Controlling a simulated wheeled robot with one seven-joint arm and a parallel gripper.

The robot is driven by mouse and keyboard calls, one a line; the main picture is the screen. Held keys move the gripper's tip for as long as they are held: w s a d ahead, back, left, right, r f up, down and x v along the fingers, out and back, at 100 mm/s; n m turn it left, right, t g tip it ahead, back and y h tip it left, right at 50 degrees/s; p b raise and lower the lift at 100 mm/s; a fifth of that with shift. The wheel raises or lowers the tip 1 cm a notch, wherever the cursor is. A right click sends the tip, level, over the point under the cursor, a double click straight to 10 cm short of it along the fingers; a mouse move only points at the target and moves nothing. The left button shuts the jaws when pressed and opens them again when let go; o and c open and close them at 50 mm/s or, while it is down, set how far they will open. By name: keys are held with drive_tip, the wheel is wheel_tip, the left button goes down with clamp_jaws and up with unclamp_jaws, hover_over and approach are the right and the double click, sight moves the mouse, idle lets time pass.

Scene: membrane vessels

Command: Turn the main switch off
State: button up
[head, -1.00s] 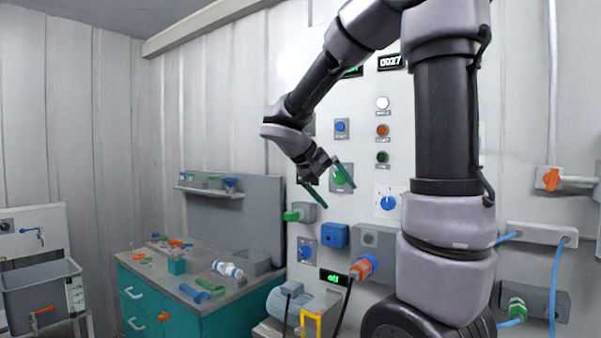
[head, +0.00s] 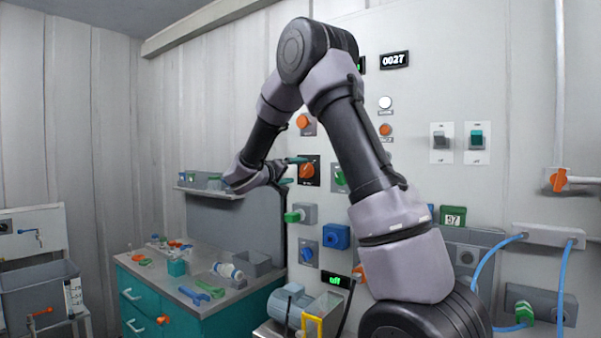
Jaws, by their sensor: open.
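An orange rotary switch (head: 308,170) on a dark square plate sits on the wall panel, just right of my gripper; it may be the main switch, but its label is too small to read. My gripper (head: 292,171) is open and empty, its teal fingertips pointing right at this switch. The upper fingertip overlaps the plate in the picture, and I cannot tell whether it touches. Another orange rotary handle (head: 559,180) is on a grey plate at the far right, by a white pipe.
An orange button (head: 303,121) is above the dark plate, and a green valve handle (head: 294,216) and blue knob (head: 306,253) are below. Two toggle switches (head: 459,138) are at right. A teal cabinet (head: 185,310) stands left.

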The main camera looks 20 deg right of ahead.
sight(303, 170)
drive_tip(key=shift+x, duration=1.7)
drive_tip(key=c, duration=1.4)
drive_tip(key=shift+o, duration=0.2)
